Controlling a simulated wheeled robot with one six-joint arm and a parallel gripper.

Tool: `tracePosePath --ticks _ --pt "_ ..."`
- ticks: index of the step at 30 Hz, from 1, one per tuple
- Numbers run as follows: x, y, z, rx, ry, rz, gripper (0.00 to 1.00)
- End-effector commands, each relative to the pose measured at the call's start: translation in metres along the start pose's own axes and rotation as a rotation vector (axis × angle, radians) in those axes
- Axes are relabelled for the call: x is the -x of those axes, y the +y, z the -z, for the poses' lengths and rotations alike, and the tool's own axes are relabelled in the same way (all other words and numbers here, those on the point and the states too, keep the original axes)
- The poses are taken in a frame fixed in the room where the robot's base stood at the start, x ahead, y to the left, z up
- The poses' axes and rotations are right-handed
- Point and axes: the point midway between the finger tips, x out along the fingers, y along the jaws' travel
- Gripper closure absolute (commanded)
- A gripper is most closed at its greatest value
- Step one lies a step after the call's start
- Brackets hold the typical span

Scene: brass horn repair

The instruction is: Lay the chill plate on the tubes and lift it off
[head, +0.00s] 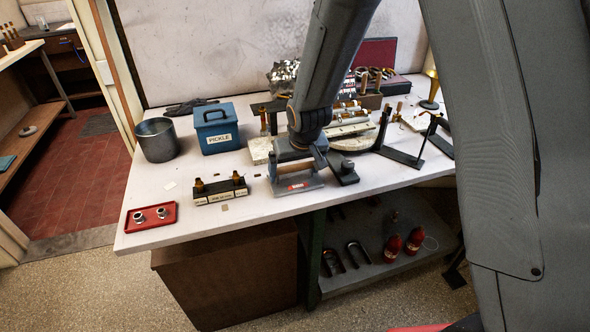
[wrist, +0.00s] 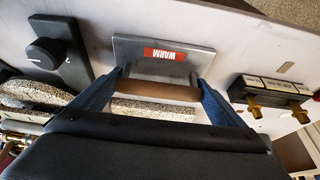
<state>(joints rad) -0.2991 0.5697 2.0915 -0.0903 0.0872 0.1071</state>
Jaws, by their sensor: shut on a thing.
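The chill plate (head: 302,187) is a flat grey metal plate with a wooden handle and a red label, near the front of the bench. In the wrist view the plate (wrist: 190,68) shows its label, reading WARM, and its handle (wrist: 160,90) lies between my fingers. My gripper (head: 294,170) is shut on the chill plate; both fingers show in the wrist view (wrist: 160,92). I cannot tell whether the plate touches the bench. The silvery tubes (head: 348,121) lie on a fixture behind and right of the plate, partly hidden by my arm.
A pale speckled slab (head: 260,149) and a black block with a knob (head: 343,168) are close to the plate. A black holder (head: 221,191), a red tray (head: 151,216), a blue PICKLE box (head: 216,129) and a metal pot (head: 157,140) stand left. A black stand (head: 403,157) is right.

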Motion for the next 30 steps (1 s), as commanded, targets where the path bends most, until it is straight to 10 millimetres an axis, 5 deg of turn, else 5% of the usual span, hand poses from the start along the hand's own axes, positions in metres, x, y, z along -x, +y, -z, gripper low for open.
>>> tracePosePath --ticks 1,2,3,14,30 --pt "-0.002 0.000 0.000 0.000 0.001 0.000 0.29" --pt "-0.002 0.000 -0.001 0.001 -0.001 0.000 0.05" --pt "-0.002 0.000 -0.001 0.000 -0.001 0.000 0.00" --pt "0.005 0.000 0.001 -0.001 0.001 0.000 0.00" --pt "0.081 0.000 0.002 0.000 0.003 0.000 0.00"
